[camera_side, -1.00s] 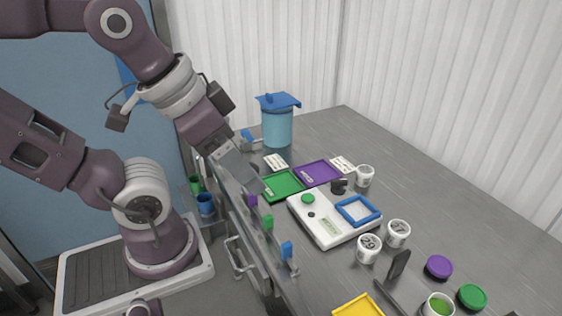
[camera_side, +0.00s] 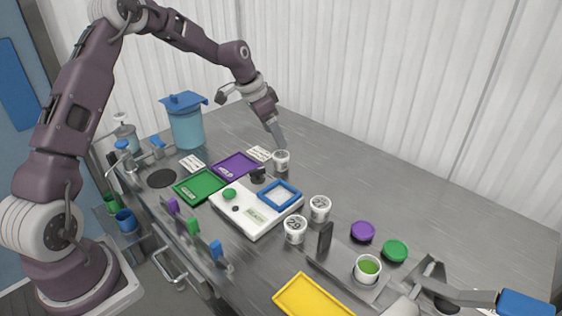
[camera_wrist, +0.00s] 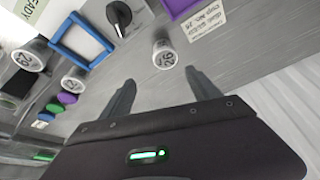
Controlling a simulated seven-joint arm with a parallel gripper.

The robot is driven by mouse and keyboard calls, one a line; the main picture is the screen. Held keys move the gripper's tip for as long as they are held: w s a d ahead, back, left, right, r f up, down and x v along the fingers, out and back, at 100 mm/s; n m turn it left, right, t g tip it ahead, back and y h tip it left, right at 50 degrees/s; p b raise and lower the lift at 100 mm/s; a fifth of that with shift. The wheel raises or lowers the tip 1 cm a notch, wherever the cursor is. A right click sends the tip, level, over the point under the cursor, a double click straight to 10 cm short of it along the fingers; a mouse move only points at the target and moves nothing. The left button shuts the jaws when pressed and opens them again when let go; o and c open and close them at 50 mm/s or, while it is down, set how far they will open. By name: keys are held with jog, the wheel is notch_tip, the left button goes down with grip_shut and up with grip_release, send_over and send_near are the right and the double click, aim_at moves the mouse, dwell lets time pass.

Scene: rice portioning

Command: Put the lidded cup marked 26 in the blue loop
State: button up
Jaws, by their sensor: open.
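A small white cup (camera_side: 281,161) stands on the grey table behind the white device. In the wrist view this cup (camera_wrist: 162,55) shows the mark 26 on its side. My gripper (camera_side: 282,147) is just above and behind it, pointing down. In the wrist view my gripper (camera_wrist: 161,79) is open, its fingers apart and empty, with the cup ahead of the gap between them. The blue loop (camera_side: 264,193) is a square frame lying on the white device; it also shows in the wrist view (camera_wrist: 57,42). Nothing is seen inside it.
Two more white marked cups (camera_side: 320,208) (camera_side: 295,229) stand right of the white device (camera_side: 235,222). Green (camera_side: 190,187) and purple (camera_side: 228,167) trays lie left. A blue-lidded pot (camera_side: 187,127) stands behind. Purple (camera_side: 362,231) and green (camera_side: 396,250) lids lie right. The back right table is clear.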

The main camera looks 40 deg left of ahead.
aim_at(281, 155)
jog(key=f, duration=0.1)
jog(key=w+a+f, duration=0.1)
jog(key=f, duration=0.1)
jog(key=shift+w+a+f, duration=0.25)
jog(key=shift+w+a, duration=0.05)
jog(key=x, duration=0.6)
jog(key=shift+s+d+f, duration=0.15)
jog(key=shift+d+f, duration=0.15)
jog(key=shift+f, duration=0.05)
jog(key=shift+c, duration=0.4)
grip_shut()
notch_tip(281, 155, up, 10)
jog(key=shift+d+f, duration=0.1)
jog(key=shift+f, duration=0.1)
jog(key=s+d+r+m+g+h, duration=0.3)
jog(key=s+d+m+g, duration=0.1)
jog(key=s+d+m, duration=0.7)
jog(key=f+m, duration=0.1)
jog(key=f, duration=0.5)
jog(key=f+m, duration=0.1)
jog(key=f, duration=0.2)
jog(key=shift+s+a+f+m, duration=0.2)
jog(key=shift+s+f+m, duration=0.05)
jog(key=shift+s+m, duration=0.1)
